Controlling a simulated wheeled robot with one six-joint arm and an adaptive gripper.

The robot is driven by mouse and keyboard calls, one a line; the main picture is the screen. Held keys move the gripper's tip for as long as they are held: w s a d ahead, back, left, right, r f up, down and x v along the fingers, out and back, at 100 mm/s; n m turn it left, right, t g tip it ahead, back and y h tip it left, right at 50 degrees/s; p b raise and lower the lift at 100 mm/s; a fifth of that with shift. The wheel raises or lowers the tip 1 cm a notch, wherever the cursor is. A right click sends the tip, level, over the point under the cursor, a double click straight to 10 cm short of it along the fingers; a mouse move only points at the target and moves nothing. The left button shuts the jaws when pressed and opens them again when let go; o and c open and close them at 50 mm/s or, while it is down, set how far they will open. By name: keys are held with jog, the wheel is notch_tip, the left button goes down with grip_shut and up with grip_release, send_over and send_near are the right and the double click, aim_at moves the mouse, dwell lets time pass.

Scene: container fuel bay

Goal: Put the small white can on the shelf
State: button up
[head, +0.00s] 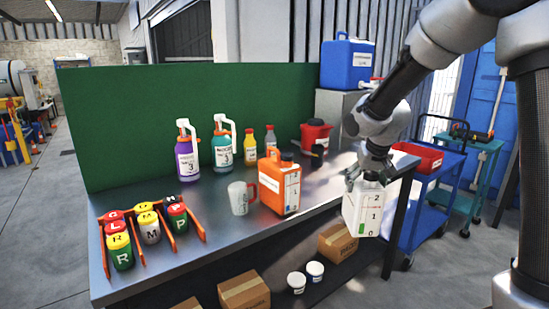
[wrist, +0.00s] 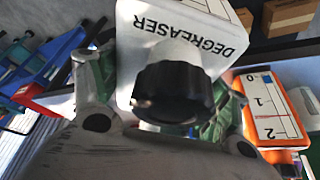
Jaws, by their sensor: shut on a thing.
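The small white can (head: 361,212) hangs upright in the air by the table's front right side. It has a level scale with a green bar. In the wrist view the can (wrist: 160,45) shows the word DEGREASER and a black cap (wrist: 172,92). My gripper (head: 370,172) is shut on its top, with a finger on each side of the neck and cap in the wrist view. The can's underside is hidden. The lower shelf (head: 330,283) under the table is dark and partly hidden by the tabletop.
Cardboard boxes (head: 338,241) and two white-lidded jars (head: 315,270) stand on the lower shelf. An orange can (head: 280,185), a clear jug (head: 240,198) and a bottle rack (head: 148,235) stand on the tabletop (head: 215,245). A blue cart (head: 436,190) is to the right.

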aim_at(372, 206)
jog(key=f, duration=0.2)
jog(key=s+d+f, duration=0.1)
jog(key=f, duration=0.1)
jog(key=s+d+f, duration=0.1)
jog(key=f, duration=0.2)
jog(key=shift+s+d, duration=0.1)
jog(key=shift+d, duration=0.05)
jog(key=x, duration=0.4)
jog(key=shift+w+d+f, duration=0.15)
jog(key=shift+w+f, duration=0.15)
jog(key=shift+w, duration=0.1)
jog(key=shift+f, duration=0.3)
